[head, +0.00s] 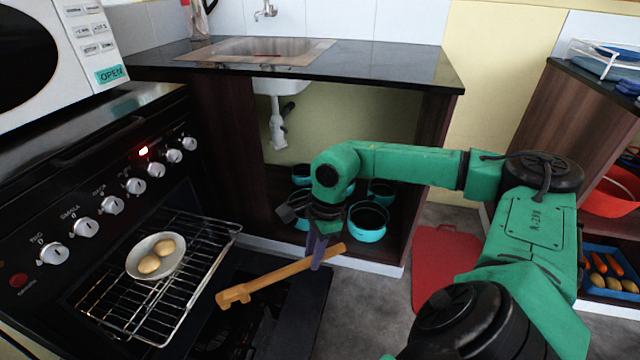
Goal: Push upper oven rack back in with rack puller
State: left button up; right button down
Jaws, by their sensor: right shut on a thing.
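The upper oven rack (200,285) is a wire rack standing out of the open oven at the left. A white dish (133,262) with two round buns (157,255) sits on it. My right gripper (318,262) is shut on the wooden rack puller (270,286), holding it near its right end. The puller slants down to the left, and its notched left end is just right of the rack's front part. In this view I cannot tell whether it touches the rack. My left gripper is not in view.
The open oven door (300,305) lies below the puller. A white microwave (90,45) stands on top of the stove. Blue pots (368,222) stand under the sink counter (390,68). A red board (445,270) is on the floor at the right.

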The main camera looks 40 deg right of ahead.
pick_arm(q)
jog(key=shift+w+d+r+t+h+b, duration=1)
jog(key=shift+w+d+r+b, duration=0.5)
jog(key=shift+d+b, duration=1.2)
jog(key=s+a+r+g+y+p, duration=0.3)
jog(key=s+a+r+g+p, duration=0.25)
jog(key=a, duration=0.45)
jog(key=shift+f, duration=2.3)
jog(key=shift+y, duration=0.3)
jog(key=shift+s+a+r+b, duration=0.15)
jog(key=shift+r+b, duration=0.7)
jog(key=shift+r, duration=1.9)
pick_arm(e)
jog(key=w+a+f+m+t, duration=0.1)
jog(key=w+a+f+m, duration=0.2)
jog(key=w+f+m, duration=0.5)
jog(key=shift+w+f+t+h, duration=0.3)
jog(key=shift+w+f+h, duration=0.05)
jog(key=shift+w+h, duration=0.1)
